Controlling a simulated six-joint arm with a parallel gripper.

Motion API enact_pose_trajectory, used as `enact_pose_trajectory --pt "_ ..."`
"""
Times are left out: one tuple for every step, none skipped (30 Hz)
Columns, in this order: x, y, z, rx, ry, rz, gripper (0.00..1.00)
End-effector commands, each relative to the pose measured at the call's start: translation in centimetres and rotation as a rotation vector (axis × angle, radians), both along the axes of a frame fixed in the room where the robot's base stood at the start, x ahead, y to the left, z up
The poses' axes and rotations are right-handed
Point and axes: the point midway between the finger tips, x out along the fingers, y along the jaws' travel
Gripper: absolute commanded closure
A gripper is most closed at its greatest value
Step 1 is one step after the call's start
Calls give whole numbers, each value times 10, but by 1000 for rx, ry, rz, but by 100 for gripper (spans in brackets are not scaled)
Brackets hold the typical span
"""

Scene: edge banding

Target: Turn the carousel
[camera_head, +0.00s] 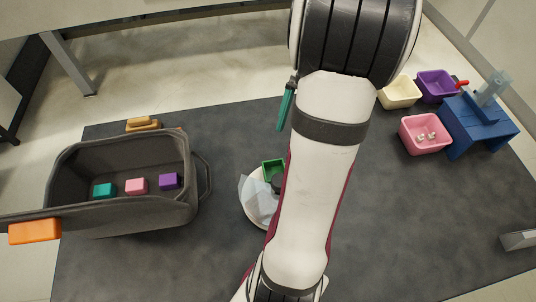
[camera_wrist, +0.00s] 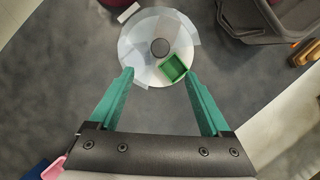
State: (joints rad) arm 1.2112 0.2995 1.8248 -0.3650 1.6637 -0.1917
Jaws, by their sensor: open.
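The carousel (camera_wrist: 132,42) is a round white disc with a dark round hub, seen near the top of the wrist view. A small green square tray (camera_wrist: 173,68) sits on its lower right part, and pale translucent panels stand on it. In the head view the carousel (camera_head: 252,212) is left of my arm, which hides its right side. My gripper (camera_wrist: 158,76) is open and empty, with its teal fingers apart. In the wrist view the fingertips lie at the disc's near edge, either side of it; contact cannot be told. In the head view one teal finger shows beside my arm.
A dark grey crate (camera_head: 125,222) with teal, pink and purple blocks stands left on the dark mat. Cream (camera_head: 399,92), purple (camera_head: 436,85) and pink (camera_head: 426,134) bins and a blue stand (camera_head: 480,125) are at the right. The mat between crate and carousel is clear.

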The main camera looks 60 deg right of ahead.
Motion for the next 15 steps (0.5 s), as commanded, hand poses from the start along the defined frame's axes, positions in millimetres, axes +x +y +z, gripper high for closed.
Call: enact_pose_trajectory --pt "0 6 -12 5 2 1 18" --pt "0 10 -20 6 1 2 18" --pt "0 15 -31 6 2 1 18" --pt "0 18 -40 7 3 1 18" --pt "0 22 -48 7 2 1 18" --pt "0 27 -59 7 2 1 18" --pt "0 30 -68 6 2 2 18" --pt "0 33 -75 6 1 2 18" --pt "0 37 -85 6 2 1 18" --pt "0 40 -91 6 2 0 18" --pt "0 42 -97 5 2 1 18" --pt "0 45 -105 5 2 1 18" --pt "0 47 -109 5 2 1 18" --pt "0 48 -113 3 1 0 18" --pt "0 50 -118 3 1 0 18"
